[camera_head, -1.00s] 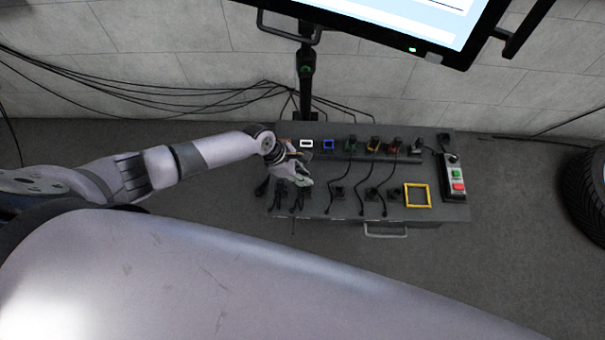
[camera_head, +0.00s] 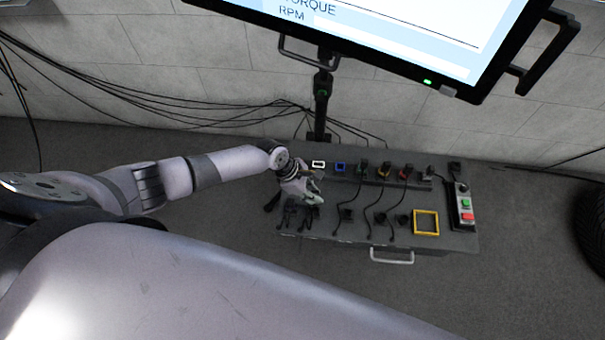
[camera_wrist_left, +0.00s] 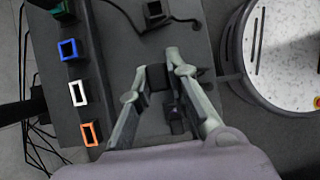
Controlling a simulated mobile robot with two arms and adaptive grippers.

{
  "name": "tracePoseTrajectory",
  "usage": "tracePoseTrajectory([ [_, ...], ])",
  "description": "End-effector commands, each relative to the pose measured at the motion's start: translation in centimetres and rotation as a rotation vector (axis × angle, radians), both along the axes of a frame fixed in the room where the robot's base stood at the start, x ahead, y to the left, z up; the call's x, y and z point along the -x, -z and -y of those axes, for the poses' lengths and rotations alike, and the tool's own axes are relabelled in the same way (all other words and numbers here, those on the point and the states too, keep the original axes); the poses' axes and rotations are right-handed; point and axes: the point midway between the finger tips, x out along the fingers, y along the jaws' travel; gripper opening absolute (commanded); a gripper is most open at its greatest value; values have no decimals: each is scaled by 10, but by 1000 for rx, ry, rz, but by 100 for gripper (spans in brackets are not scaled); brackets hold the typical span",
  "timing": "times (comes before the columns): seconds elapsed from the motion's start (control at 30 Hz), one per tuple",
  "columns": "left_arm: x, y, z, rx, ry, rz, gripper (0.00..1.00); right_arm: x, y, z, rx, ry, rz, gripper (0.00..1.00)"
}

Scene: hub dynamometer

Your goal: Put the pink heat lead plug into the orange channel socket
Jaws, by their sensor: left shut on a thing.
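The orange channel socket (camera_wrist_left: 90,133) is a square-rimmed opening at the lower left in the left wrist view, at the end of a row of sockets. My left gripper (camera_wrist_left: 157,72) is shut on a dark plug (camera_wrist_left: 157,80), apart from the orange socket and to its right. No pink shows on this plug, so I cannot tell its colour mark. In the head view my left gripper (camera_head: 312,192) is over the left part of the bench box, in front of the white socket; the orange socket is hidden behind my arm there. My right gripper is not in view.
The white socket (camera_wrist_left: 78,93) and blue socket (camera_wrist_left: 69,50) sit beside the orange one. Other sockets hold plugs with black leads. A yellow frame (camera_head: 426,222), a red-green button box (camera_head: 464,205) and a monitor (camera_head: 400,30) are near. Loose plugs lie along the box front.

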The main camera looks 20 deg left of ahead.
Motion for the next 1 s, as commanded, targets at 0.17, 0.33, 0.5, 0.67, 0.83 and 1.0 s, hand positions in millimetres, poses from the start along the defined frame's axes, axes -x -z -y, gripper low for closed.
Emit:
tracePoseTrajectory([
  [0.17, -12, 2, -3, 0, -3, 2, 0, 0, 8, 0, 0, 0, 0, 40],
  [0.33, -22, 1, -5, 1, -1, 2, 0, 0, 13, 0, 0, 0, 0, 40],
  [0.5, -31, 2, -8, 1, -2, 2, 0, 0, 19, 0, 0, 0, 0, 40],
  [0.67, -41, 1, -11, 1, -2, 2, 0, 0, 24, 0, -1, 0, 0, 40],
  [0.83, -50, 1, -14, 2, -2, 2, 0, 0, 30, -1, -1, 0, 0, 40],
  [1.0, -60, 2, -17, 0, -1, 2, 0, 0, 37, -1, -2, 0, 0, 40],
])
